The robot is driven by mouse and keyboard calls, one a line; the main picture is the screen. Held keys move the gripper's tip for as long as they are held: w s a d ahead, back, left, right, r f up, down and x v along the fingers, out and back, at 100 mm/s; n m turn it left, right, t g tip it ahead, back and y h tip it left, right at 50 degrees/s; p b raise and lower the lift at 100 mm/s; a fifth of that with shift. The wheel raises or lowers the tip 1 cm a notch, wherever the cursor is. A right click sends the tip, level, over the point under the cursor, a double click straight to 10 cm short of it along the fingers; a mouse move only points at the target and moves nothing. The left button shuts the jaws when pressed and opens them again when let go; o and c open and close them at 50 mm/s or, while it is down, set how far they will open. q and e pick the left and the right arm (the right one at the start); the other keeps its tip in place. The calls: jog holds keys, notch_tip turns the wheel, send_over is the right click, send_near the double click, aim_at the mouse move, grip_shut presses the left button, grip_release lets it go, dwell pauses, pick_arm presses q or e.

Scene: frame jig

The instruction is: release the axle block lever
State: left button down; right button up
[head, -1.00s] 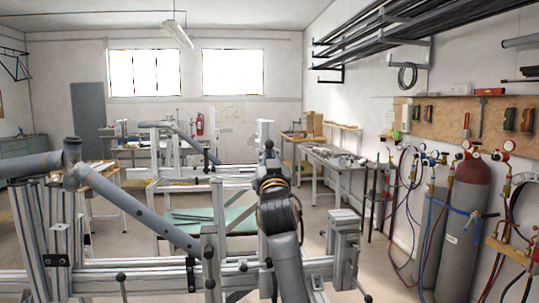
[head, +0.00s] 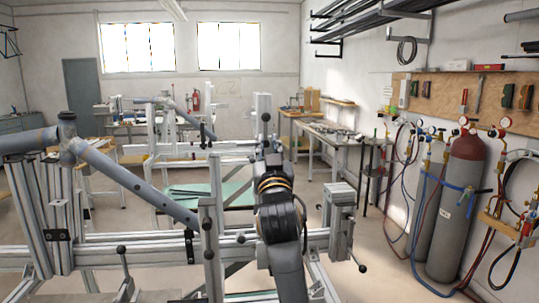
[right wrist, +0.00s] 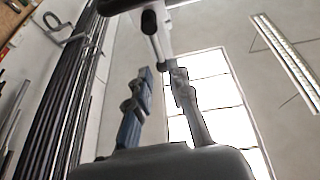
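A lever with a black knob (head: 266,117) stands upright by a pale post of the metal frame jig (head: 130,240), just above my right gripper (head: 268,150) in the head view. In the right wrist view a rod with a black knob (right wrist: 152,20) reaches down to near the fingertips. My right gripper's two fingers (right wrist: 162,72) are apart there, with the rod close to the right one. I cannot tell whether they touch it. Which lever belongs to the axle block is not clear. My left gripper is not in view.
Grey tubes (head: 135,185) cross the jig on the left. Other black-knobbed levers (head: 122,250) stick out, and a clamp block (head: 340,205) stands right of my arm. Gas cylinders (head: 458,205) with hoses line the right wall. Floor shows between jig and cylinders.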

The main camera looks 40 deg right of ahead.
jog(key=v, duration=0.4)
dwell(0.5)
